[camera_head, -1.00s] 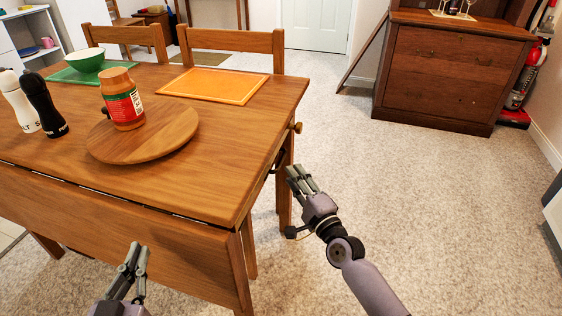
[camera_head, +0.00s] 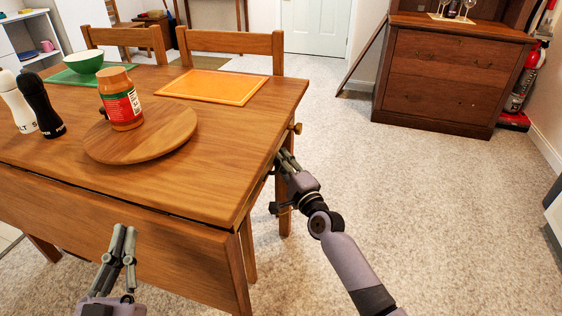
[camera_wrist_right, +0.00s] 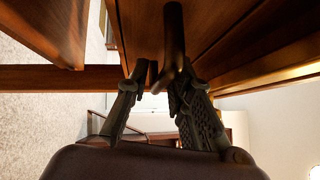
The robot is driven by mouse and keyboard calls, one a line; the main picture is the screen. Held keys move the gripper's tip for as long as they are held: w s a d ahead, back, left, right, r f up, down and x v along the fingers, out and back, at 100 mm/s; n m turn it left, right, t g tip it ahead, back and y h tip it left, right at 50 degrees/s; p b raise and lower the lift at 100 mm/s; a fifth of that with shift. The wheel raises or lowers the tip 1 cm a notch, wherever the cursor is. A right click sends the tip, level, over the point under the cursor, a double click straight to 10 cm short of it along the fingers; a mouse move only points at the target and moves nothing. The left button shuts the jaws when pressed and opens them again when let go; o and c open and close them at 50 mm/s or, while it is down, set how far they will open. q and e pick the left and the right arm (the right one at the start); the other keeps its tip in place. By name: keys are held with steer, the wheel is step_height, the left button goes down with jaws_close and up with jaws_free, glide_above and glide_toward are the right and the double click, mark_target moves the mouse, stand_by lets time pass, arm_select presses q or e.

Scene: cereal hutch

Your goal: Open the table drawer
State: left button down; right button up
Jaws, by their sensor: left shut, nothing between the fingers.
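The wooden table (camera_head: 215,160) fills the left of the head view. A brass-coloured knob (camera_head: 297,128) sticks out from its right end, near the far corner. The drawer front on that end is mostly hidden by the tabletop's edge. My right gripper (camera_head: 283,158) is at the right end, just under the tabletop edge, nearer to me than the knob. In the wrist view, a dark bar (camera_wrist_right: 173,35) runs down between my right fingers (camera_wrist_right: 162,78); whether they touch it is unclear. My left gripper (camera_head: 125,235) is shut and empty in front of the table's near side.
A round board (camera_head: 150,150) with a jar (camera_head: 120,100), an orange board (camera_head: 212,86), two shakers (camera_head: 40,105) and a green bowl (camera_head: 83,61) stand on the table. Chairs (camera_head: 232,42) are behind. A dark cabinet (camera_head: 445,70) stands back right.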

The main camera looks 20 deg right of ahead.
jaws_close()
arm_select(q)
steer(key=shift+s, duration=0.1)
arm_select(e)
steer(key=shift+f, duration=0.1)
stand_by(0.5)
